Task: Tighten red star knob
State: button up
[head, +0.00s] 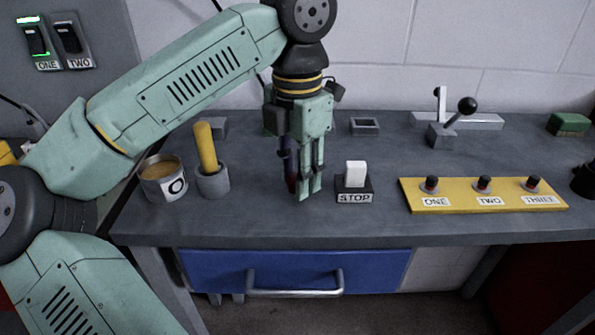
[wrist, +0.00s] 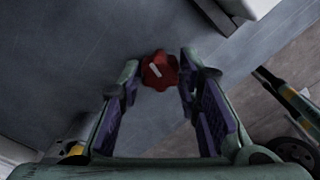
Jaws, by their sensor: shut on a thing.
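The red star knob (wrist: 162,78) shows in the wrist view, lobed, with a short white line on its top that slants. It sits between the tips of my gripper (wrist: 159,73), whose two purple-padded fingers are closed on its sides. In the head view my gripper (head: 304,192) points straight down at the bench top, left of the STOP switch. The fingers hide nearly all of the knob there.
The STOP switch (head: 354,187) stands close to the right of my gripper. A grey holder (head: 213,183) with a yellow handle and a can (head: 163,180) stand to the left. A yellow panel (head: 480,202) with buttons lies at right. A blue drawer (head: 220,269) is below the bench edge.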

jog(key=m, duration=0.4)
jog(key=shift+m, duration=0.4)
jog(key=m, duration=0.3)
jog(key=shift+m+p, duration=0.3)
jog(key=shift+p, duration=0.1)
jog(key=m, duration=0.4)
jog(key=shift+p, duration=0.35)
jog(key=m, duration=0.4)
jog(key=shift+r, duration=0.1)
jog(key=m+p, duration=0.1)
jog(key=m, duration=0.3)
jog(key=shift+m, duration=0.3)
jog(key=m, duration=0.3)
jog(key=shift+w+m, duration=0.1)
jog(key=shift+m, duration=0.2)
jog(key=m+p, duration=0.1)
jog(key=m, duration=0.3)
jog(key=shift+m, duration=2.1)
